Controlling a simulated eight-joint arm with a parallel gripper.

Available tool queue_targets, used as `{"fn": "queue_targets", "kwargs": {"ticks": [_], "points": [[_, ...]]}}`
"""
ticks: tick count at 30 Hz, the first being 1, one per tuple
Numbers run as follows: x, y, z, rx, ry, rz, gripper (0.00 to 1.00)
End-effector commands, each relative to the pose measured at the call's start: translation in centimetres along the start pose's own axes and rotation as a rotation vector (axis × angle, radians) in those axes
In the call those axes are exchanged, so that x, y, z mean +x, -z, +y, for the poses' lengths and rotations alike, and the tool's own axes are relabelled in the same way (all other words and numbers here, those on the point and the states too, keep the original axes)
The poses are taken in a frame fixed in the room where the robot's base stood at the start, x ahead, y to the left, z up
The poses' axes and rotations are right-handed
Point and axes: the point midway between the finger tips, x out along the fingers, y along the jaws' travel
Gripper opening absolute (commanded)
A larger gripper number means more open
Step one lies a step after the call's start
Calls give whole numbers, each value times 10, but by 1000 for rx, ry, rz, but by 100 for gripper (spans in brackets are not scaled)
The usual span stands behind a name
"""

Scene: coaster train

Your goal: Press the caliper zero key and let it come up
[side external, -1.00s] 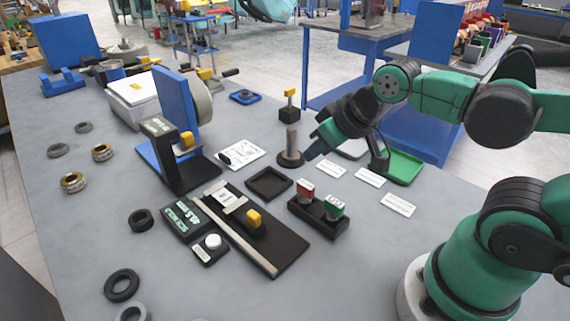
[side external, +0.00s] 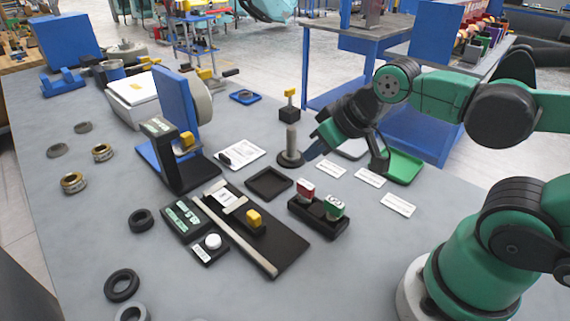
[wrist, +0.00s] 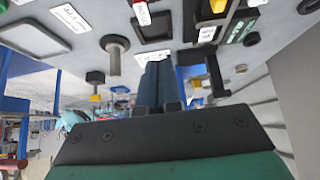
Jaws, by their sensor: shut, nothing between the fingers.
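The caliper is a dark plate (side external: 283,259) with a pale beam and a yellow slider (side external: 254,219), lying on the grey bench in the side view. A display box (side external: 183,218) with greenish readouts sits at its left end. A round white key (side external: 213,241) stands up on a small black labelled base beside the caliper; I take it to be the zero key. Nothing touches it. My gripper (side external: 310,153) is shut and empty, well to the upper right of the key, near the grey post. Its blue fingers (wrist: 154,85) are together in the wrist view.
A grey post (side external: 291,142) on a round base stands close to my gripper. A black holder (side external: 319,218) with red and green blocks lies between my gripper and the caliper. A tall black gauge stand (side external: 168,158) rises behind the display box. Black rings lie at the front left.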

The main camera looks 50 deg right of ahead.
Motion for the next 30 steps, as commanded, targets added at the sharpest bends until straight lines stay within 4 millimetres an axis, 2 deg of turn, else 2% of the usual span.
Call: {"fn": "queue_targets", "kwargs": {"ticks": [17, 20, 23, 30], "points": [[2, 4, -5, -43, 4, 5, 0], [7, 14, -18, -143, 12, 20, 0], [15, 27, -39, -298, 21, 45, 0], [37, 48, -108, -690, 45, 142, 0]]}}
